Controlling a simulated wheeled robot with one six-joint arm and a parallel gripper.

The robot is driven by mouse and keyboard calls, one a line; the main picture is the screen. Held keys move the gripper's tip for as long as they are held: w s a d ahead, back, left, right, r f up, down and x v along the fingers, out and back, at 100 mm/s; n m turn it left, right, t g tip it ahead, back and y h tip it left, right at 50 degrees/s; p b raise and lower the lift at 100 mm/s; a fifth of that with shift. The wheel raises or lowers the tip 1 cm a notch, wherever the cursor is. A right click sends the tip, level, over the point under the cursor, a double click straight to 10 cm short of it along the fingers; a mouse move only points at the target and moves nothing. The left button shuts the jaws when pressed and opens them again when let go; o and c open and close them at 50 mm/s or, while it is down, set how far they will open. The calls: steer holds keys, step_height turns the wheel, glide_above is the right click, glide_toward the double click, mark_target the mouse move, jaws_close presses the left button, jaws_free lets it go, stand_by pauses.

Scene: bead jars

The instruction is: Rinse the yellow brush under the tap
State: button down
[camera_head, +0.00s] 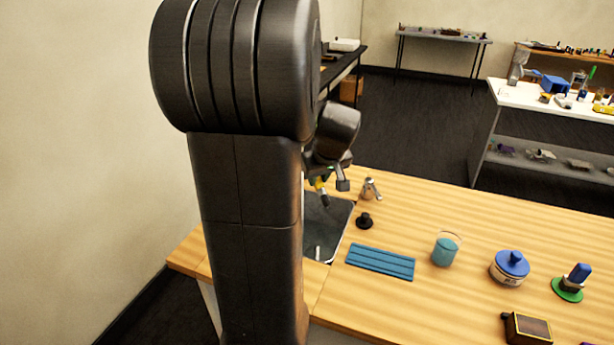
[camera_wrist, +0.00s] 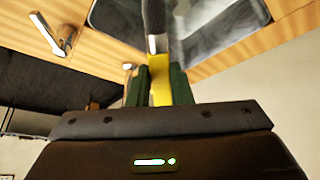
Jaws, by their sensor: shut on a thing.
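My gripper (camera_wrist: 160,88) is shut on the yellow brush (camera_wrist: 160,92), its green fingers on either side of the yellow handle. The brush's grey far part reaches out over the sink in the wrist view. In the head view the yellow brush (camera_head: 320,185) hangs from my gripper (camera_head: 322,178) above the sink (camera_head: 340,213), partly hidden by my arm. The metal tap (camera_head: 370,187) stands on the counter at the sink's right edge. The brush is left of the tap and apart from it. I cannot make out running water.
A black knob (camera_head: 364,221) stands beside the sink. A blue ribbed mat (camera_head: 380,262), a glass with blue contents (camera_head: 446,249), a blue-lidded jar (camera_head: 510,267) and a blue-handled item on a green base (camera_head: 570,283) stand further right. My own column hides the sink's left side.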

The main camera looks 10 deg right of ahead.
steer(key=shift+s+d+r+p, duration=0.15)
steer(key=shift+s+r+p, duration=0.25)
steer(key=shift+s+r, duration=0.8)
steer(key=shift+s+d+r+p, duration=0.1)
steer(key=shift+s+r+p, duration=0.3)
steer(key=shift+s+r, duration=0.7)
steer(key=shift+s+f, duration=0.25)
steer(key=shift+r+g+p, duration=0.3)
steer(key=shift+r+p, duration=0.05)
steer(key=shift+p, duration=0.65)
steer(key=g+p, duration=0.2)
steer(key=p, duration=0.3)
steer(key=r+g+p, duration=0.1)
steer(key=g+p, duration=0.2)
steer(key=p, duration=0.2)
steer(key=shift+w+r+h+p, duration=0.1)
steer(key=shift+r+h+p, duration=0.1)
steer(key=shift+h+p, duration=0.1)
steer(key=shift+f, duration=0.1)
